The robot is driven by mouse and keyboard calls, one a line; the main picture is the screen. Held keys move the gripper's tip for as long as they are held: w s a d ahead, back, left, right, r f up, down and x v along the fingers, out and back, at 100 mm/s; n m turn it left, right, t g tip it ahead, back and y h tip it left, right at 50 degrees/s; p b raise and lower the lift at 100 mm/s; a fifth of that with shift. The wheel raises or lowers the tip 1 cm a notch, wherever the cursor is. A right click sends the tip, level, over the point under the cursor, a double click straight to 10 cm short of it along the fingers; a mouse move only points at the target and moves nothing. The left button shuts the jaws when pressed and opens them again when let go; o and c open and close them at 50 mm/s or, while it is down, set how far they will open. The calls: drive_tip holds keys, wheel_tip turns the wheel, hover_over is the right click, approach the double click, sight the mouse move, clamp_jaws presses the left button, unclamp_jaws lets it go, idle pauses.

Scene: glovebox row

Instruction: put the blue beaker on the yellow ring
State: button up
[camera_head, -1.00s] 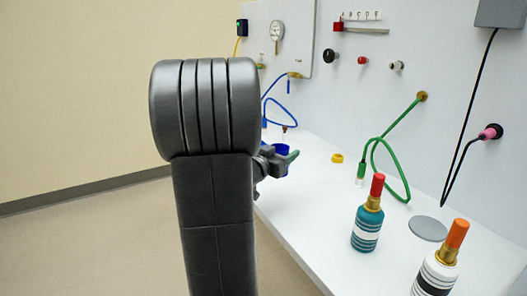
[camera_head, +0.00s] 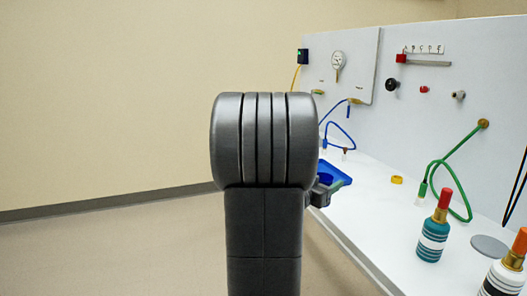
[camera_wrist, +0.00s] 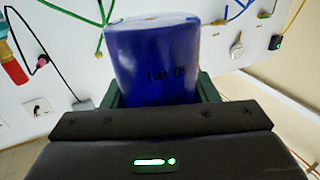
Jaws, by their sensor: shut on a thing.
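The blue beaker (camera_wrist: 150,65) fills the middle of the wrist view, with dark print on its side. My gripper (camera_wrist: 160,92) is shut on it, with a green finger on each side. In the head view my gripper (camera_head: 320,192) is partly hidden behind my arm, and the beaker (camera_head: 326,180) shows only in part at the left end of the bench. The small yellow ring (camera_head: 397,180) lies on the white bench to the right of the gripper, apart from the beaker.
A blue tray (camera_head: 341,173) lies by the beaker. A teal bottle (camera_head: 434,232), a white striped bottle (camera_head: 502,277) and a grey disc (camera_head: 489,245) stand or lie to the right. A green hose (camera_head: 450,172) hangs near the ring. The wall panel (camera_head: 440,105) rises behind.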

drive_tip(key=w+a+f+n+t+y, duration=0.2)
drive_tip(key=a+f+n+t+y, duration=0.5)
drive_tip(key=a+f, duration=1.25)
wheel_tip(320, 180, up, 11)
drive_tip(key=d+g+y+p, duration=0.1)
drive_tip(key=d+g+p, duration=0.1)
drive_tip(key=p, duration=1.1)
drive_tip(key=s+f+n+t+y, duration=0.1)
drive_tip(key=s+f+y, duration=0.4)
drive_tip(key=f, duration=1)
drive_tip(key=shift+s+a+f+n, duration=0.2)
drive_tip(key=shift+s+f+n, duration=0.15)
drive_tip(key=shift+s+n, duration=0.7)
drive_tip(key=shift+s+d+m, duration=0.15)
drive_tip(key=shift+m, duration=0.2)
